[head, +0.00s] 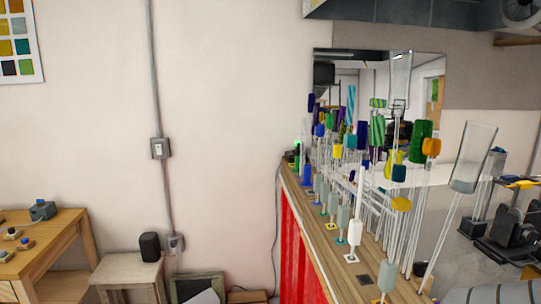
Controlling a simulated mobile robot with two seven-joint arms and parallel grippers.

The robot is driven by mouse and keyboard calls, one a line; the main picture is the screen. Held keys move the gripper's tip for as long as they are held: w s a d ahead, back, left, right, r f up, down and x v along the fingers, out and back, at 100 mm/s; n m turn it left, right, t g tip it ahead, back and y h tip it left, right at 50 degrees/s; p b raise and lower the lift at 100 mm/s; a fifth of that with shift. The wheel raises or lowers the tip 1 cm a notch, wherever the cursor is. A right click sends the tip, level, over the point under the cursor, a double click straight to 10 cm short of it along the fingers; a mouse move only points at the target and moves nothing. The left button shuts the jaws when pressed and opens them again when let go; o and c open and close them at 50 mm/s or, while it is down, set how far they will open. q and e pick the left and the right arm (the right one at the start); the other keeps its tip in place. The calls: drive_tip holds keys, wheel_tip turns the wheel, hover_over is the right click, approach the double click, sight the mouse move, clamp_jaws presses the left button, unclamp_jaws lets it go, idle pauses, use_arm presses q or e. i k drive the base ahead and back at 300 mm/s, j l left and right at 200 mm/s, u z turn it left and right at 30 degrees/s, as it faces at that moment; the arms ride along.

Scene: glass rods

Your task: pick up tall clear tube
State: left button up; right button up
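A large clear tube (474,157) stands at the right, tilted slightly, on top of a thin rod that runs down to the bench. It is wider at its top and see-through. Another tall clear tube (400,75) shows higher up and farther back, in front of the mirror-like panel. I cannot tell which of the two is the task's tube. Neither of my grippers can be made out in the head view, and nothing is seen holding either tube.
A wooden bench (325,243) with red cloth (297,250) below carries many coloured glass pieces on thin upright rods, crowded around the tubes. Dark equipment (500,225) stands at the right. A stool (130,272) and a wooden table (45,245) are at the left.

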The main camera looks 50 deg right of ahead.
sight(303, 120)
drive_tip(key=i+j+z, duration=0.35)
drive_tip(key=i, duration=0.2)
drive_tip(key=i+j+z, duration=0.3)
drive_tip(key=i, duration=0.25)
drive_tip(key=i+z, duration=0.2)
drive_tip(key=z, duration=0.2)
drive_tip(key=i+z, duration=0.15)
drive_tip(key=z, duration=0.2)
drive_tip(key=i+j+z, duration=0.1)
drive_tip(key=z, duration=0.3)
drive_tip(key=i+j+z, duration=0.15)
drive_tip(key=z, duration=0.25)
drive_tip(key=i+j+z, duration=0.15)
drive_tip(key=z, duration=0.3)
drive_tip(key=i+j+z, duration=0.25)
drive_tip(key=z, duration=0.15)
drive_tip(key=i+j+z, duration=0.15)
drive_tip(key=z, duration=0.3)
drive_tip(key=j, duration=0.1)
